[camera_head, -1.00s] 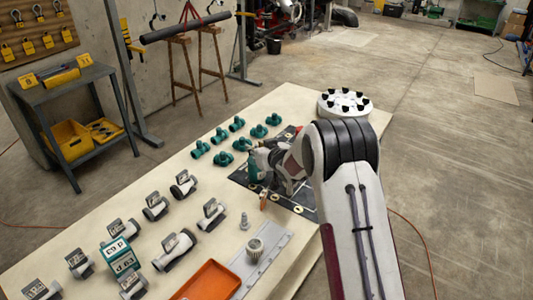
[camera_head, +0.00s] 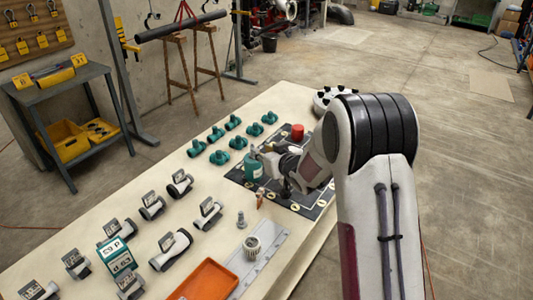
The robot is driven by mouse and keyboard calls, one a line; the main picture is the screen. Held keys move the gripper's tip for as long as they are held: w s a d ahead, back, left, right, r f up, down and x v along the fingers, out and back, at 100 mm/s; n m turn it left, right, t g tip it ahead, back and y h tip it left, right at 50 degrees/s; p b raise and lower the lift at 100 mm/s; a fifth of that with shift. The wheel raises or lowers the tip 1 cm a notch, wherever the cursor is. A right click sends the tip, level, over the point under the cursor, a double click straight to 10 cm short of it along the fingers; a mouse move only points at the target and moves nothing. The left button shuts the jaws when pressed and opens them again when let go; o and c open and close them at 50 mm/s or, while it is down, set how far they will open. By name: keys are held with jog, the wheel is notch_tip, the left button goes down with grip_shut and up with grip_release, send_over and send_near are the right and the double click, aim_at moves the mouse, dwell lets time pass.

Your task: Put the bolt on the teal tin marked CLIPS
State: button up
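A grey bolt (camera_head: 241,219) stands upright, head down, on the bench in front of the dark mat. A teal tin (camera_head: 254,169) stands on the left part of the dark mat; I cannot read a CLIPS marking on it. My gripper (camera_head: 257,153) is at the tin's upper right, with my arm reaching in from the right. It is too small and partly hidden to tell whether it is open or shut, or whether it touches the tin. The bolt is apart from my gripper.
A red tin (camera_head: 297,132) stands at the mat's back. Teal pipe fittings (camera_head: 222,157) stand behind the mat's left. An orange tray (camera_head: 206,280), a ribbed part (camera_head: 252,245) on a grey plate (camera_head: 270,252), and labelled pipe pieces (camera_head: 171,250) occupy the bench's front.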

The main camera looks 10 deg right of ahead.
jog(key=shift+v, duration=1.1)
jog(key=shift+d+r, duration=0.1)
jog(key=s+d+r+m+g+h, duration=0.1)
jog(key=s+d+r+g+h, duration=0.15)
jog(key=s+r, duration=0.5)
jog(key=s+d+r+m+g+h, duration=0.1)
jog(key=s+d+r+h, duration=0.3)
jog(key=s, duration=0.7)
jog(key=s+a+g+y, duration=0.1)
jog(key=s+a+g, duration=0.1)
jog(key=s, duration=1.2)
jog(key=s+a+m+g+y, duration=0.1)
jog(key=s+a+g+y, duration=0.1)
jog(key=s, duration=1.3)
jog(key=shift+a+r, duration=0.15)
jog(key=shift+a, duration=0.1)
jog(key=shift+s, duration=0.1)
dwell(1.7)
